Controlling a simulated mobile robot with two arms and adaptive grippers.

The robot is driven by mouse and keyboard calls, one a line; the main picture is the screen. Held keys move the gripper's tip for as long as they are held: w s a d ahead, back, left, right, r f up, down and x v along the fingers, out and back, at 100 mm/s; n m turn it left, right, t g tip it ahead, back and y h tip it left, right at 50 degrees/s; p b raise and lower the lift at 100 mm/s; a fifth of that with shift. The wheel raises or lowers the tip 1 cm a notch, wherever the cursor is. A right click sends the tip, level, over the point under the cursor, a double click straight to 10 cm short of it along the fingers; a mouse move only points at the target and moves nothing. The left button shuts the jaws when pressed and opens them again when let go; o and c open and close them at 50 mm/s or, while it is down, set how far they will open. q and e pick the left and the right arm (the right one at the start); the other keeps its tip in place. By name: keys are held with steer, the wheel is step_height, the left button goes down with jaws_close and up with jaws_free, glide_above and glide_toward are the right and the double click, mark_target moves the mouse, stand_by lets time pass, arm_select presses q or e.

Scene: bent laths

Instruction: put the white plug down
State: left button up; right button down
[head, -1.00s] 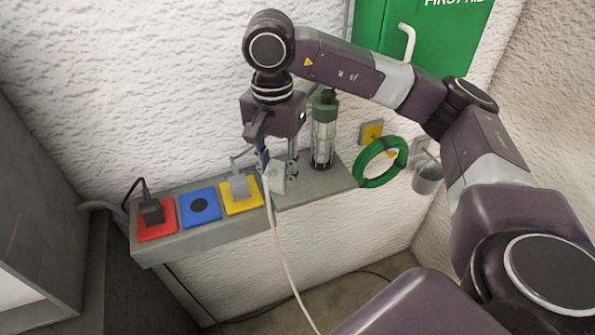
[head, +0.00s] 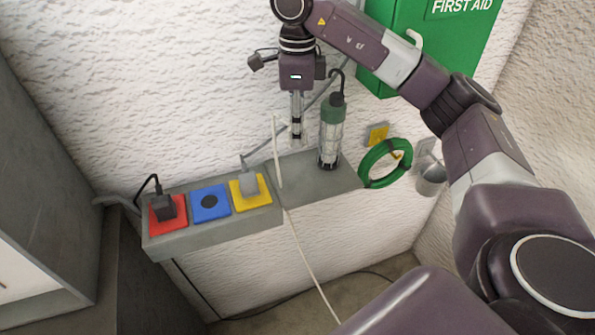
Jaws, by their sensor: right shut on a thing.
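My right gripper (head: 297,136) is above the grey ledge, in front of the white wall, with its narrow fingers pointing down. It is shut on the white plug (head: 284,127), of which only a small pale part shows left of the fingers; the rest is hard to make out. The plug's white cord (head: 278,155) hangs from there past the ledge's front edge to the floor. My left gripper is not in view.
The grey ledge (head: 310,180) carries red (head: 181,221), blue (head: 221,209) and yellow (head: 262,199) squares. A black plug (head: 162,208) stands on red, a grey plug (head: 248,184) on yellow. A green lamp (head: 331,135) stands right of my gripper. A green coil (head: 371,171) hangs at the ledge's right end.

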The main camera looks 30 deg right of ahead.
steer(key=p, duration=0.1)
glide_above(298, 182)
step_height(298, 182, down, 8)
steer(key=shift+f, duration=0.15)
step_height(298, 182, down, 4)
steer(key=shift+r+p, duration=0.15)
steer(key=shift+p, duration=0.5)
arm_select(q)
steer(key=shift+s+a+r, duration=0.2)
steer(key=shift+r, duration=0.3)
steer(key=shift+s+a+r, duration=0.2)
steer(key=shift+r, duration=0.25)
arm_select(e)
steer(key=shift+f+b, duration=0.7)
steer(key=shift+f, duration=0.05)
steer(key=c, duration=1.5)
jaws_free()
steer(key=shift+r, duration=0.1)
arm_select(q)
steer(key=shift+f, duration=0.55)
